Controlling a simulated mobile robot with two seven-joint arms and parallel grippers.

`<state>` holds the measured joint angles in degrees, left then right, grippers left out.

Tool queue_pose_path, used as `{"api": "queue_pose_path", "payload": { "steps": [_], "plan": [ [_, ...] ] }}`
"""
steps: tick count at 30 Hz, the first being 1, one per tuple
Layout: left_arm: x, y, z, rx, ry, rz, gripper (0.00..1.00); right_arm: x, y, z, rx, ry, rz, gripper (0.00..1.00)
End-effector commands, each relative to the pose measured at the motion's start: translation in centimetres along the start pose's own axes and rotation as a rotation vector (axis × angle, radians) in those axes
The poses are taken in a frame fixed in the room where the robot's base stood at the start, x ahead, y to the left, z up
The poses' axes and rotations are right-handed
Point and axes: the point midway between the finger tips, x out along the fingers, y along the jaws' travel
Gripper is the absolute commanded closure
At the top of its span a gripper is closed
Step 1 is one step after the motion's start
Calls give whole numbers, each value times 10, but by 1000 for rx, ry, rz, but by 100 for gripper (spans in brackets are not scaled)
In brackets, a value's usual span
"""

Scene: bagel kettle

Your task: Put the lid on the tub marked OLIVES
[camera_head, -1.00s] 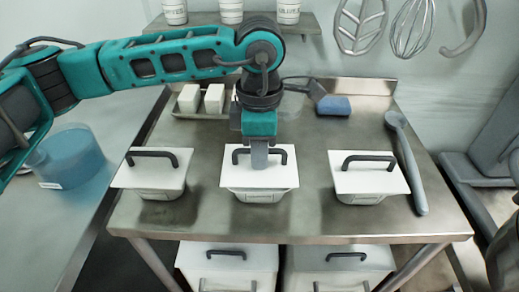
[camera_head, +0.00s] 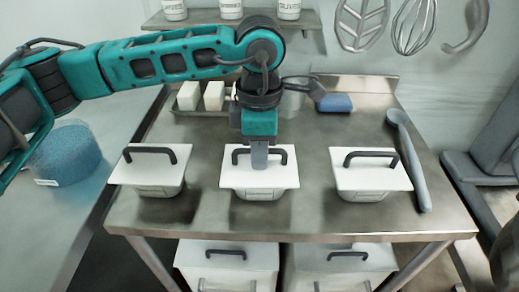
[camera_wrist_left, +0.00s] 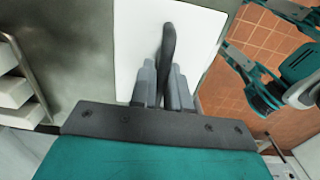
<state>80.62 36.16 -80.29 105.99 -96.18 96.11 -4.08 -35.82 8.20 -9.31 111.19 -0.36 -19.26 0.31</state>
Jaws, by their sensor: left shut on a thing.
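My left gripper (camera_head: 259,160) is shut on the dark handle (camera_head: 283,156) of the middle white lid (camera_head: 234,179). In the left wrist view its fingers (camera_wrist_left: 164,88) close around that handle (camera_wrist_left: 168,45), with the lid (camera_wrist_left: 135,35) under them. The lid sits over the middle tub (camera_head: 258,195), flat or nearly so; I cannot tell whether it is fully seated. A left tub (camera_head: 158,190) and a right tub (camera_head: 367,197) each carry a similar lid. The tubs' front labels are too small to read. My right gripper is not recognisable in either view.
A steel table (camera_head: 312,211) bears the tubs. White blocks on a tray (camera_head: 212,113), a blue sponge (camera_head: 335,103) and a grey long-handled spoon (camera_head: 413,170) lie around them. A blue round container (camera_head: 65,155) stands on the left counter. Lidded bins (camera_head: 230,260) stand below.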

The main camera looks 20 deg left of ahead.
Motion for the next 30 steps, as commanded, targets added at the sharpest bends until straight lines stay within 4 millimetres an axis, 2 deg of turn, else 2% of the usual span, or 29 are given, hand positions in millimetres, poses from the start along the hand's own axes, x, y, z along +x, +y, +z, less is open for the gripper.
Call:
{"api": "queue_pose_path", "payload": {
  "steps": [3, 4, 13, 23, 26, 30],
  "plan": [
    [-1, 0, 0, 0, -1, 0, 100, 0, 0, 0, 0, 0, 0, 47],
    [-1, 0, 0, 0, -1, 0, 82, 0, 0, 0, 0, 0, 0, 47],
    [0, 0, 0, 0, -1, 0, 54, 0, 0, 0, 0, 0, 0, 47],
    [-7, 0, 0, 0, -2, 2, 54, 0, 0, 0, -1, 0, 0, 47],
    [-20, 1, 1, 0, -3, 4, 54, 0, 0, -1, 0, 0, 0, 47],
    [-50, 1, 1, 0, -4, 5, 54, 0, 0, -1, 0, 0, 0, 47]
  ]
}}
